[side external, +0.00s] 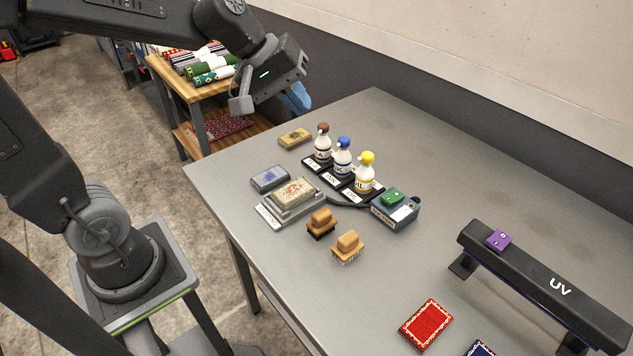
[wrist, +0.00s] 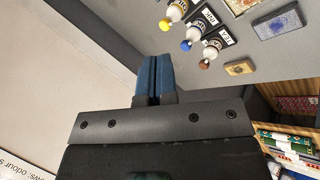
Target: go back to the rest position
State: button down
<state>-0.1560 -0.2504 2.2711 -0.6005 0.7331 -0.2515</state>
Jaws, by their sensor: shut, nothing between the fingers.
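My gripper (side external: 297,101) is up in the air beyond the far left end of the grey table (side external: 225,178) in the side external view, apart from everything on it. In the wrist view its blue fingers (wrist: 154,75) are together with nothing between them. On the table, three white bottles stand in a row on black labelled bases: one with a brown cap (side external: 323,145), one with a blue cap (side external: 343,160) and one with a yellow cap (side external: 366,176). They also show at the top of the wrist view.
Two brushes (side external: 321,222) (side external: 348,246), a tray with a patterned piece (side external: 293,193) and a box with a green item (side external: 393,197) sit mid-table. A black UV bar (side external: 545,283) stands right, near a red mat (side external: 427,324). A wooden shelf with rolled rugs (side external: 207,70) stands behind my arm.

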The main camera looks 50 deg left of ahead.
jog(key=s+f+m+y, duration=0.1)
jog(key=s+m+y, duration=0.2)
jog(key=s+m, duration=0.6)
jog(key=s, duration=0.5)
jog(key=shift+s+a+f+y, duration=0.15)
jog(key=shift+f+y, duration=0.1)
jog(key=shift+y, duration=0.15)
